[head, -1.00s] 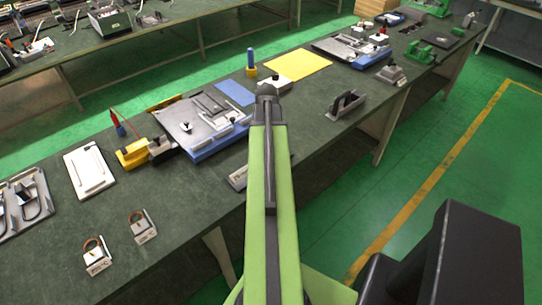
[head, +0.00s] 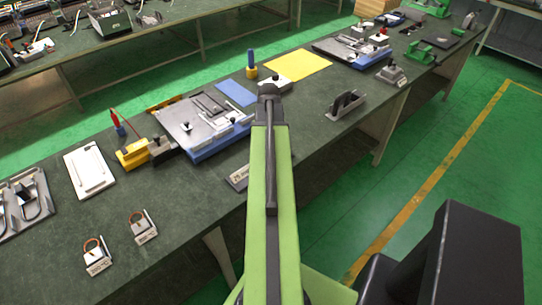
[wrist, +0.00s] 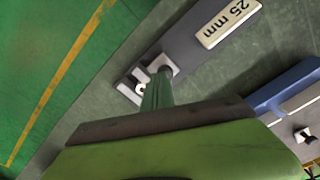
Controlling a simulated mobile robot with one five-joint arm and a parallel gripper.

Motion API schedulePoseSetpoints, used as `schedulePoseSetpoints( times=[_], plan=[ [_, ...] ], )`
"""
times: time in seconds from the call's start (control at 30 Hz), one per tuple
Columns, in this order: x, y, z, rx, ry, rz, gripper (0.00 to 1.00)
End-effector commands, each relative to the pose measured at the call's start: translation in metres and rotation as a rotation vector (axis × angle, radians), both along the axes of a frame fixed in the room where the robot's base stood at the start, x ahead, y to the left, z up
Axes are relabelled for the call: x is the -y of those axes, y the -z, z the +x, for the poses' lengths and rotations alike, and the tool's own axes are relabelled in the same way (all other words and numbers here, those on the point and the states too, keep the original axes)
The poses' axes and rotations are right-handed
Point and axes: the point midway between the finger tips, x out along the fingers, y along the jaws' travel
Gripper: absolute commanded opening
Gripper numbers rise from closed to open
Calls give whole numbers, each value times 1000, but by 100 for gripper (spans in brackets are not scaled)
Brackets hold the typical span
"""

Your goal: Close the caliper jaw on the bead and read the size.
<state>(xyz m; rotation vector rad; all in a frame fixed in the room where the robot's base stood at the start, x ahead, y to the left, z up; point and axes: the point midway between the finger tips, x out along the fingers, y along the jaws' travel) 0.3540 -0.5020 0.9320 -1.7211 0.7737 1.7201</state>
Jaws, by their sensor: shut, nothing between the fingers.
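The caliper is a dark grey bar with a "25 mm" label (wrist: 229,23) at the upper right of the wrist view. Its pale jaws (wrist: 130,91) are at the bar's lower left end, and a small pale round thing between them looks like the bead (wrist: 142,87). My gripper (wrist: 161,76) is shut and empty, its green fingertips right at the upper pale jaw block; whether they touch it I cannot tell. The fingers hide part of the jaws. In the head view, part of the caliper (head: 238,178) shows left of my arm at the bench's front edge.
A blue-based fixture (head: 215,145) stands on the bench behind the caliper, with a yellow block (head: 132,154) beside it. A grey slotted holder (head: 345,105) is to the right. Bare bench lies left of the caliper, and the green floor drops off in front.

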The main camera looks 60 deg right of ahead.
Motion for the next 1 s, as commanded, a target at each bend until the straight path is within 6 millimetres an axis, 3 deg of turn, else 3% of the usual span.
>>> schedulePoseSetpoints(
  times=[0.27,1.0],
  plan=[
    [1,-5,0,0,1,-1,0],
    [0,-72,0,0,1,0,0]
  ],
)
